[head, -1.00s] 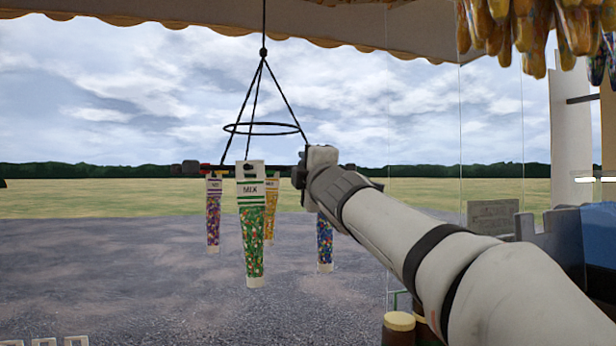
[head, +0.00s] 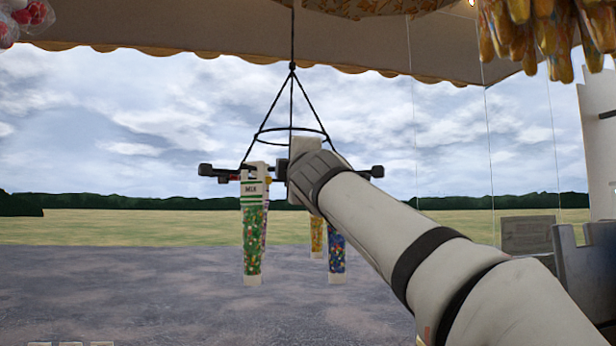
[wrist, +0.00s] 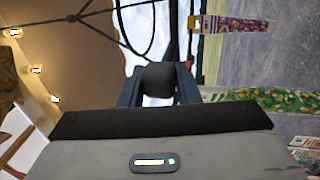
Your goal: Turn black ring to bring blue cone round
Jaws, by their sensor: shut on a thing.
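A hanging frame carries a thin black ring (head: 290,129) on cords, with a darker bar or ring (head: 228,175) below it. Sweet cones hang from the lower part. The green cone (head: 253,235) is at front left, with a purple one partly hidden behind it. The yellow cone (head: 317,236) is right of centre. The blue cone (head: 337,255) hangs at the right, partly behind my arm. My gripper (head: 283,170) is at the lower part, its fingertips mostly hidden. In the wrist view, my gripper (wrist: 160,78) is shut on a dark rounded piece.
Yellow sweet bags (head: 545,25) hang at the top right. A scalloped awning (head: 180,40) spans the top, and red-and-white sweets (head: 28,12) hang at top left. A grey sign (head: 527,235) stands at the right. Open space surrounds the cones on the left.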

